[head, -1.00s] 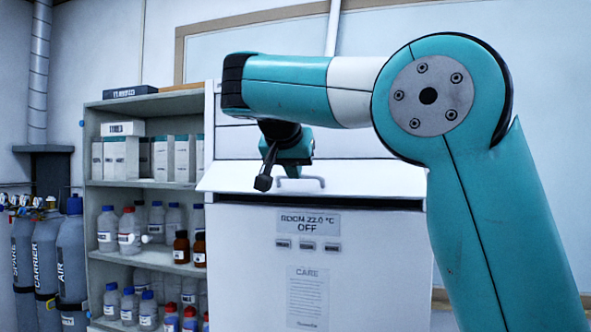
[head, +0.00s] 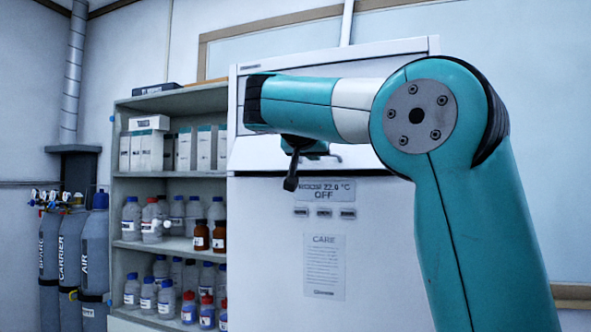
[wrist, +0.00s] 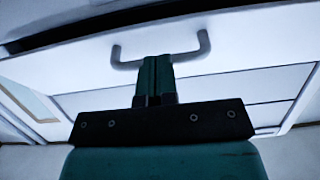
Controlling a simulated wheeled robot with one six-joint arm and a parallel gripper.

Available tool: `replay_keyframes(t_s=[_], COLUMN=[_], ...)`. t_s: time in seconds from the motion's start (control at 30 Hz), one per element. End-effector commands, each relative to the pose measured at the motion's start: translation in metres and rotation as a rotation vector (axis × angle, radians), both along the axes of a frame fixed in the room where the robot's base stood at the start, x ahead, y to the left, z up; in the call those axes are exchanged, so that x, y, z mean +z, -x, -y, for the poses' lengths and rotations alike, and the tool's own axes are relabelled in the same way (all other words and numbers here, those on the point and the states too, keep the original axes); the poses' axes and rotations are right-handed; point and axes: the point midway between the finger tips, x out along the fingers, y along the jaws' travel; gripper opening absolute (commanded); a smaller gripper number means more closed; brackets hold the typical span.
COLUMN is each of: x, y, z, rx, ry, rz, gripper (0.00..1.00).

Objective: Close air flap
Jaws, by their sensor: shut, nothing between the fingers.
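The air flap (head: 258,155) is a white panel across the upper front of the white cabinet (head: 270,250). It looks nearly flush in the head view, with a thin dark line under its lower edge. The wrist view shows the flap (wrist: 255,42) close up, with a dark gap along its edge at upper left. Its grey U-shaped handle (wrist: 203,47) lies across the fingers of my gripper (wrist: 157,60). The fingers are shut and empty, overlapping the middle of the handle; contact cannot be told.
A shelf unit (head: 118,200) with bottles and boxes stands left of the cabinet. Several grey gas cylinders (head: 93,265) stand at far left.

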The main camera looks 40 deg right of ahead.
Motion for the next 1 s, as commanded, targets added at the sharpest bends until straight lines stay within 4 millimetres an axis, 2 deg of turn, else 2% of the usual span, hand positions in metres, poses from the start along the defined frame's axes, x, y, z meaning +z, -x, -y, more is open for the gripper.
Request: replay_keyframes(t_s=[0.03,0.1,0.6,1.0], x=[-0.017,-0.021,-0.036,-0.039], y=[0.0,-0.002,-0.016,-0.02], z=[0.004,0.008,0.032,0.037], rx=[-0.002,-0.004,-0.003,-0.002], ry=[0.037,0.092,0.085,0.083], rz=[0.018,0.049,0.045,0.044], gripper=[0.0,0.0,0.0,0.0])
